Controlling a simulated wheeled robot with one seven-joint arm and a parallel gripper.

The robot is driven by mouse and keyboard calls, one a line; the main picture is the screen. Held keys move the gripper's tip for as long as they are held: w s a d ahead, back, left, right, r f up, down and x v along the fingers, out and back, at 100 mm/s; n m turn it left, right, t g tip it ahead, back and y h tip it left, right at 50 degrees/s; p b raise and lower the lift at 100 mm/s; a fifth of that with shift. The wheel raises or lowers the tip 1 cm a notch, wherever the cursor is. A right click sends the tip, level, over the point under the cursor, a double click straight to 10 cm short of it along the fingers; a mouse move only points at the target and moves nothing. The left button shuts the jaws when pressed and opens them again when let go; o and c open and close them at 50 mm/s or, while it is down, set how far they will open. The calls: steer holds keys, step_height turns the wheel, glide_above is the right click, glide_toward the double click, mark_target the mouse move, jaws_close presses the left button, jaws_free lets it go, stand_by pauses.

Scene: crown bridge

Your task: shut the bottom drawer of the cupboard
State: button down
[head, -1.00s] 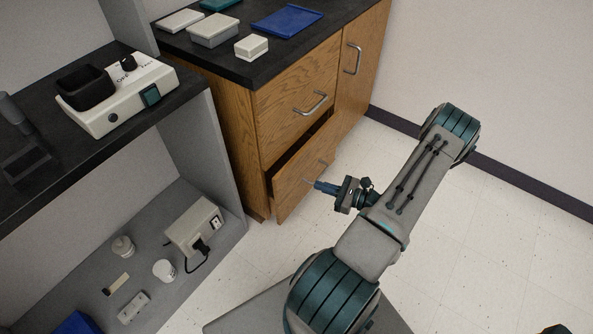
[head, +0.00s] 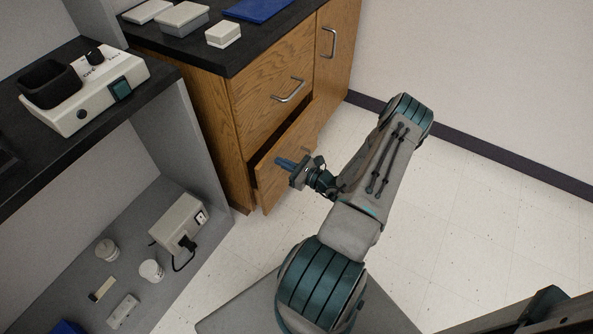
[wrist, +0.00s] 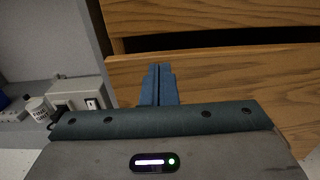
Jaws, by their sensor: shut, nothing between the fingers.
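The wooden cupboard (head: 240,100) stands at the upper middle of the head view. Its bottom drawer (head: 268,186) is pulled partly out, with a dark gap above its front. The drawer front also fills much of the wrist view (wrist: 230,80). My gripper (head: 280,162) is shut and empty, its blue fingers pointing at the drawer front. In the wrist view the fingers (wrist: 159,70) overlap the drawer front near its top edge. I cannot tell whether they touch it. The drawer's handle is mostly hidden behind my gripper in the head view.
The upper drawer (head: 275,95) is shut. A grey shelf unit (head: 185,150) stands left of the cupboard, with a white power box (head: 180,222) and white jars on its lower shelf. Boxes lie on the black countertop (head: 190,50). The floor to the right (head: 440,200) is clear.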

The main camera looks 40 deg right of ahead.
mark_target(271, 157)
steer(key=shift+x, duration=0.9)
steer(key=x, duration=0.4)
steer(key=shift+s, duration=0.1)
steer(key=p+v, duration=0.2)
steer(key=v, duration=1.2)
